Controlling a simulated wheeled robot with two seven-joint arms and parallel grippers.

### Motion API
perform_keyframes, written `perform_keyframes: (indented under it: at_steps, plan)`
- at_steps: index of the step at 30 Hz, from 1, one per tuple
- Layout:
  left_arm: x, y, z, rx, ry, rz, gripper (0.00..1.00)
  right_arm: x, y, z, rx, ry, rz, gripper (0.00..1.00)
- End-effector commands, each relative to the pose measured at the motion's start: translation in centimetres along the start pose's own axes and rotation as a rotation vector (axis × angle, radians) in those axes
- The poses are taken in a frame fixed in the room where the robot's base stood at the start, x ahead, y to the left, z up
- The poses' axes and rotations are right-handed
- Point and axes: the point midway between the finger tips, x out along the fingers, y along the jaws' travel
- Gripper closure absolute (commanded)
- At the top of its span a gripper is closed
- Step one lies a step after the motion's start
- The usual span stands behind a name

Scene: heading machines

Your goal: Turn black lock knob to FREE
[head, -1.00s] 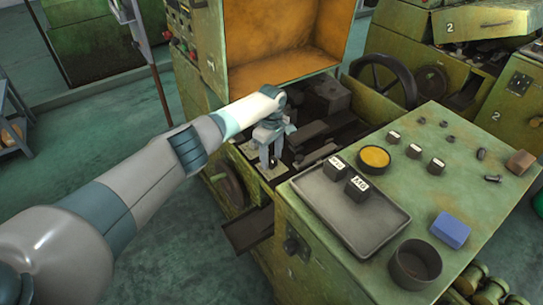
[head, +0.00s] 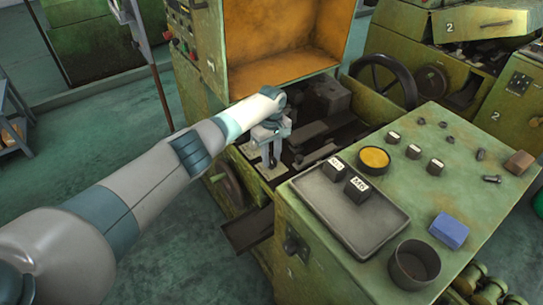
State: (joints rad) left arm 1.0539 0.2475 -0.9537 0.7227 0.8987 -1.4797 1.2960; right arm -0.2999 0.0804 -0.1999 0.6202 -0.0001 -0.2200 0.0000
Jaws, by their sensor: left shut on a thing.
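My left gripper (head: 270,161) points down into the open bed of the green machine, just below the orange-lined hood. Its fingers are shut on the black lock knob, which is mostly hidden between and behind them. A small pale plate (head: 279,172) lies under the fingertips. Any FREE marking is too small to read. My right gripper is not in view.
The green bench top to the right holds a grey tray (head: 345,224) with two black labelled blocks, a yellow round dish (head: 374,159), a blue block (head: 450,230) and a dark round pot (head: 414,265). A black handwheel (head: 385,82) stands behind the bed.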

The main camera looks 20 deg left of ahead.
Motion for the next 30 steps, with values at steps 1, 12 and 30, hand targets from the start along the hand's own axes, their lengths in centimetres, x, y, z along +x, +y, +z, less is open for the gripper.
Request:
perform_keyframes:
  at_steps: [1,12,30]
  plan:
    - [-0.08,0.01,0.08,0.036,-0.002,0.000,0.94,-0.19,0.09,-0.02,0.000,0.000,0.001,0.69]
    - [-0.07,0.05,0.07,0.378,-0.002,0.001,0.94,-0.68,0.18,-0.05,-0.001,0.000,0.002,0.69]
    - [-0.06,0.13,0.06,0.950,0.001,0.002,0.94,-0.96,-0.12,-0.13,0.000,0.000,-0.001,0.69]
